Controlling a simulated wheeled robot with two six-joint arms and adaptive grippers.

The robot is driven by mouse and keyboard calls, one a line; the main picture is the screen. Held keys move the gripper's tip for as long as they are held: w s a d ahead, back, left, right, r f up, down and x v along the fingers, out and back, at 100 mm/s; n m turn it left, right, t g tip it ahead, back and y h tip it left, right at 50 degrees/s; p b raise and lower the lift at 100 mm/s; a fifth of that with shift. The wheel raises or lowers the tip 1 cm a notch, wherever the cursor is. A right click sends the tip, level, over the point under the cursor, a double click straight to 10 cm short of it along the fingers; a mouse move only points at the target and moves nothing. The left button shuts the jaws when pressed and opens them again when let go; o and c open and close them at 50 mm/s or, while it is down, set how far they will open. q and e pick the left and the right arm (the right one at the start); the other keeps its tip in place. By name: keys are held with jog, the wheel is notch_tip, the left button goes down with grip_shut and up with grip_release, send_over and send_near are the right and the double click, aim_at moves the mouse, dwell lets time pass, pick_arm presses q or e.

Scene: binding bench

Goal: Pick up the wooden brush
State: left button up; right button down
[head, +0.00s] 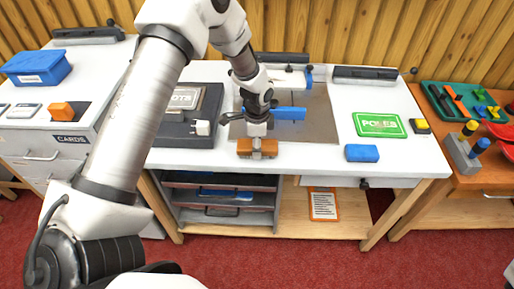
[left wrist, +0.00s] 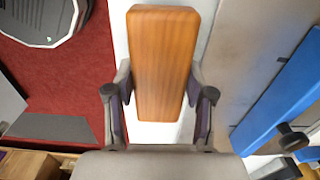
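The wooden brush (head: 244,147) is an orange-brown block lying near the front edge of the white bench top; its bristles do not show. In the left wrist view the brush (left wrist: 163,60) runs lengthwise away from my gripper. My left gripper (head: 257,151) points down at the middle of the brush. In the left wrist view the fingers of my left gripper (left wrist: 160,100) stand apart, one on each side of the brush's near end, with narrow gaps showing. My right gripper is in neither view.
A grey board with a blue-handled tool (head: 290,113) lies behind the brush. A dark tray with a metal plate (head: 178,128) is to the left. A blue block (head: 361,153) and a green card (head: 379,124) lie to the right. Bare white bench top lies between the brush and the blue block.

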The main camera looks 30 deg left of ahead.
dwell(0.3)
pick_arm(q)
jog(key=shift+w+r, duration=0.1)
jog(key=shift+r, duration=0.45)
notch_tip(320, 180, up, 2)
jog(key=shift+r+b, duration=0.1)
jog(key=shift+b, duration=0.35)
jog(key=s+d+b, duration=0.1)
jog(key=s+d, duration=0.3)
jog(key=s, duration=0.3)
jog(key=s+d+r+b, duration=0.1)
jog(key=s+d, duration=0.2)
jog(key=s, duration=0.4)
jog(key=shift+d+r, duration=0.3)
jog(key=shift+d, duration=0.05)
